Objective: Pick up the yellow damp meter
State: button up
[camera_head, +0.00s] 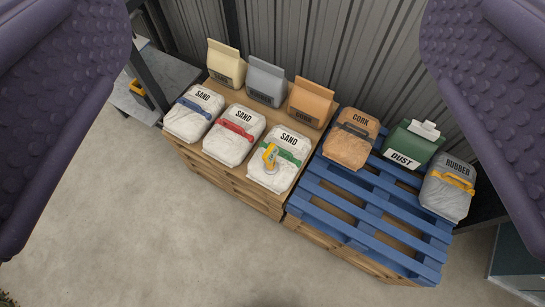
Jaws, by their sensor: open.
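A small yellow tool with a grey part, which looks like the yellow damp meter (270,157), lies on top of the white sand bag with the green band (277,172). That bag sits at the front right corner of a wooden pallet stack (222,178). My gripper (275,120) shows as two purple, studded fingers at the left and right picture edges. It is open wide and empty. The meter is in the gap between the fingers in the picture, well beyond them and apart from them.
Sand bags with blue (194,112) and red (234,136) bands lie beside it; upright paper bags (266,81) stand behind. A blue pallet (365,213) carries cork, dust and rubber bags. A grey bench (172,72) holds another yellow item (137,88). The concrete floor (110,220) in front is clear.

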aim_at(270, 167)
jog(key=i+j+u, duration=0.1)
jog(key=i+u, duration=0.2)
jog(key=i, duration=0.4)
jog(key=i+u, duration=0.35)
jog(key=i, duration=0.35)
jog(key=l, duration=0.05)
